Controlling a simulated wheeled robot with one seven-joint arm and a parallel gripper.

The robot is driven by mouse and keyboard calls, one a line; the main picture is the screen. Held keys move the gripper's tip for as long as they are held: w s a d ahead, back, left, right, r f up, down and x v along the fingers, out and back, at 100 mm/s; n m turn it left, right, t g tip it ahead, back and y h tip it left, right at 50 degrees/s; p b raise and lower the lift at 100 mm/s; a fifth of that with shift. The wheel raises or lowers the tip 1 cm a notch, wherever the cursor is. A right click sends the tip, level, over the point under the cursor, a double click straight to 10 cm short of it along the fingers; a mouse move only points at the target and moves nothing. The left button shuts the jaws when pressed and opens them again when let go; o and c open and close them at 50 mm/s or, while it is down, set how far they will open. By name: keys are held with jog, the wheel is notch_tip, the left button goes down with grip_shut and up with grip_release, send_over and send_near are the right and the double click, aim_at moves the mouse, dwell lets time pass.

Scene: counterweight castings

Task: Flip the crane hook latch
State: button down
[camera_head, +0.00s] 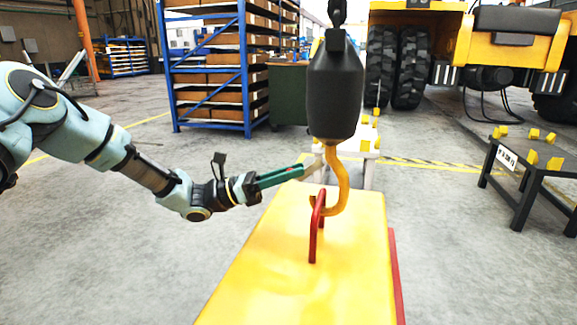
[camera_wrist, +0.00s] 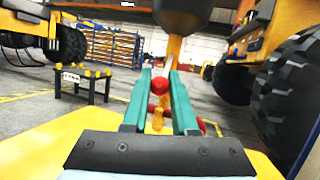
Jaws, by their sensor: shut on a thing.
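The orange crane hook (camera_head: 340,187) hangs under a black hook block (camera_head: 335,85), and its curved end passes at the red lifting handle (camera_head: 313,240) of the yellow casting. My gripper (camera_head: 302,169) reaches in from the left, its green fingers at the hook's throat. In the wrist view my gripper (camera_wrist: 160,74) has a round red knob (camera_wrist: 159,86) between its fingers, and the hook (camera_wrist: 174,50) stands just beyond. The latch (camera_head: 313,167) shows as a small pale piece between the fingertips and the hook shank. The fingers are shut on it; its far end is hard to make out.
The yellow casting (camera_head: 290,285) fills the floor space below the hook. A dark table (camera_head: 530,170) with yellow blocks stands at right. Blue shelving (camera_head: 243,70) and a large yellow vehicle (camera_head: 462,50) are behind. Open floor lies at left.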

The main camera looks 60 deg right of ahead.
jog(key=shift+s+d+f+n+g+h, duration=0.1)
jog(key=shift+s+f+n+g+h, duration=0.3)
jog(key=shift+h, duration=0.3)
jog(key=shift+s+d+f+n+g+h, duration=0.1)
jog(key=shift+s+f+n+g+h, duration=0.1)
jog(key=shift+f+n+g+h, duration=0.35)
jog(key=shift+h, duration=0.25)
jog(key=c, duration=0.7)
grip_release()
jog(key=v, duration=1)
jog(key=shift+w+a+f, duration=0.2)
jog(key=shift+w+f, duration=0.05)
jog(key=shift+w, duration=0.1)
